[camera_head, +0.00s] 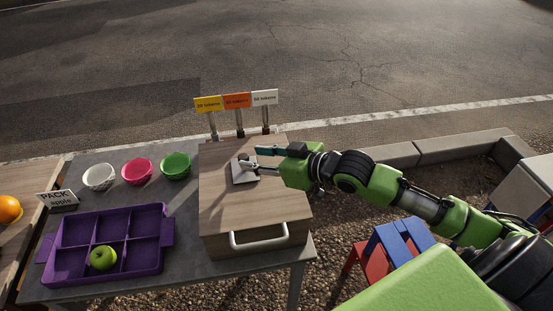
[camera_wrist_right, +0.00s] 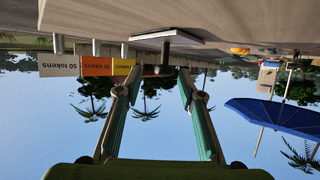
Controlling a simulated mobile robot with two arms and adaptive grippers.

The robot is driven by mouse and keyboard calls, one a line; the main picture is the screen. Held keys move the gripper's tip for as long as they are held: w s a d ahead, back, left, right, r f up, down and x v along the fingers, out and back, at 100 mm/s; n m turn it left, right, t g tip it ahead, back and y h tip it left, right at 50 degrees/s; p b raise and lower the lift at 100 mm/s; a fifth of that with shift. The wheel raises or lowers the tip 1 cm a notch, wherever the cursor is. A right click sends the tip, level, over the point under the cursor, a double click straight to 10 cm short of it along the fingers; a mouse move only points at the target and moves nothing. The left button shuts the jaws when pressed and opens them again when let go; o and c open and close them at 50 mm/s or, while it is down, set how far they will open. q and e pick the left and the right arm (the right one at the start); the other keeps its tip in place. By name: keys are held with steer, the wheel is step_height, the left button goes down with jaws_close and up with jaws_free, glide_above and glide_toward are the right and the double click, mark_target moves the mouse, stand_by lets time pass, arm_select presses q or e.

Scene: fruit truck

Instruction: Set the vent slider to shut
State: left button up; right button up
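The vent slider is a small dark knob on a pale metal plate (camera_head: 243,178), set on top of a wooden box (camera_head: 225,208). In the right wrist view, which is upside down, the plate (camera_wrist_right: 168,37) and the dark knob (camera_wrist_right: 164,57) show ahead of the fingertips. My right gripper (camera_head: 252,161) is over the plate, close to the knob. Its two teal fingers (camera_wrist_right: 159,80) are apart, with the knob seen between their tips and a gap on each side. I cannot tell the slider's setting or whether a finger touches it. My left gripper is not in view.
Three token signs (camera_head: 237,101) on posts stand behind the box. The box has a front handle (camera_head: 259,240). White (camera_head: 98,177), pink (camera_head: 137,172) and green (camera_head: 175,166) bowls stand left. A purple tray (camera_head: 150,261) holds a green apple (camera_head: 103,258).

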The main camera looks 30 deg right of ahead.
steer(key=v, duration=0.6)
steer(key=shift+s+d, duration=0.2)
steer(key=shift+v, duration=2.15)
steer(key=shift+r, duration=0.1)
